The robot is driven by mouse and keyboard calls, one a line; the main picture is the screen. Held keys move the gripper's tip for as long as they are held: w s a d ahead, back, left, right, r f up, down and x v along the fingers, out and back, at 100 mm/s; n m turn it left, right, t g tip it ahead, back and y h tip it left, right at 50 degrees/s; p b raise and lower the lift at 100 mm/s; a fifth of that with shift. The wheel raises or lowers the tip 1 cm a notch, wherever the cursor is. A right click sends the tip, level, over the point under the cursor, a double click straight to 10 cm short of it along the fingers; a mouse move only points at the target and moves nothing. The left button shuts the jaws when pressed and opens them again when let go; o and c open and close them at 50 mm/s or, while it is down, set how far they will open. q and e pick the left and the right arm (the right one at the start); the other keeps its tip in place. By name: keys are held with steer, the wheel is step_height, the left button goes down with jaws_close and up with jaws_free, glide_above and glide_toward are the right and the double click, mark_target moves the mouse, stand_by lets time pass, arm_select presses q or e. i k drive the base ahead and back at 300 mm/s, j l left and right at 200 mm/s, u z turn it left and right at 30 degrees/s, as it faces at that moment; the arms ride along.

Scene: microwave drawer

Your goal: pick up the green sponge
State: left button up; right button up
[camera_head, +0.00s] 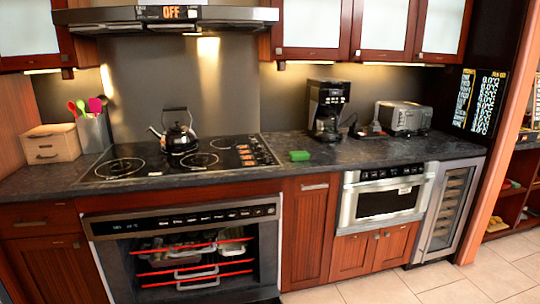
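The green sponge (299,156) lies flat on the dark stone countertop (340,160), just right of the black cooktop (120,167) and near the counter's front half. Nothing touches it or covers it. Neither of my grippers shows in the head view.
A coffee maker (327,108) and a toaster (404,118) stand behind and right of the sponge. A black kettle (180,137) sits on the cooktop. The microwave drawer (384,199) is shut below the counter. The counter around the sponge is clear, as is the tiled floor (370,290) at right.

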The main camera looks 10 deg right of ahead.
mark_target(298, 155)
steer(key=i+l+u, duration=0.35)
steer(key=l+u, duration=0.15)
steer(key=l, duration=0.15)
steer(key=i+l+u, duration=0.1)
steer(key=l+u, duration=0.15)
steer(key=i+l+u, duration=0.1)
steer(key=l+u, duration=0.15)
steer(key=l, duration=0.25)
